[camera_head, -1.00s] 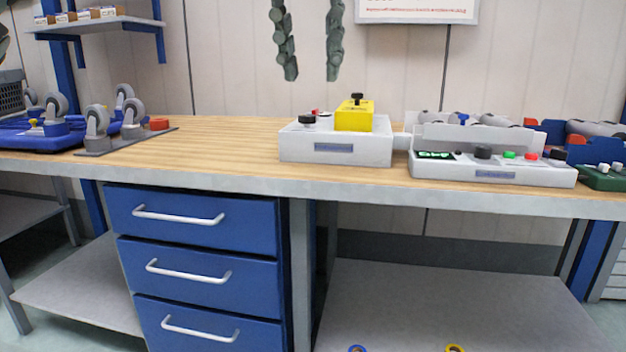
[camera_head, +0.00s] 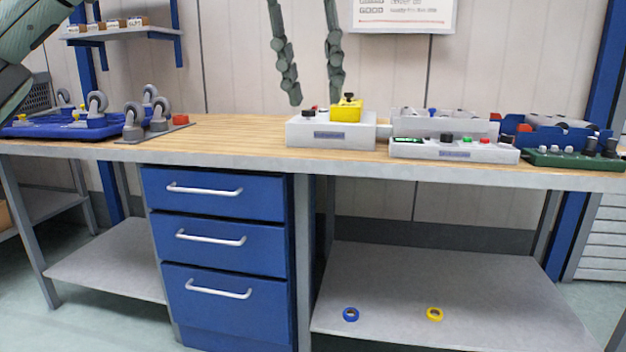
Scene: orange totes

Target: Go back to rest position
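My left gripper (camera_head: 315,98) hangs from the top edge of the picture. Two dark grey-green jointed fingers point down with a clear gap between them, and nothing is held there. Its palm is cut off above the frame. The fingertips show in front of the wall, just above the grey box with the yellow block. A dark link of my arm (camera_head: 30,45) crosses the upper left corner. My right gripper is not in view.
A wooden workbench (camera_head: 230,135) spans the view, with blue drawers (camera_head: 218,243) below. On it are a blue tray with casters (camera_head: 70,127), a grey box (camera_head: 330,133) with a yellow block (camera_head: 346,111), and a control panel (camera_head: 455,150). Bare wood lies left of the box.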

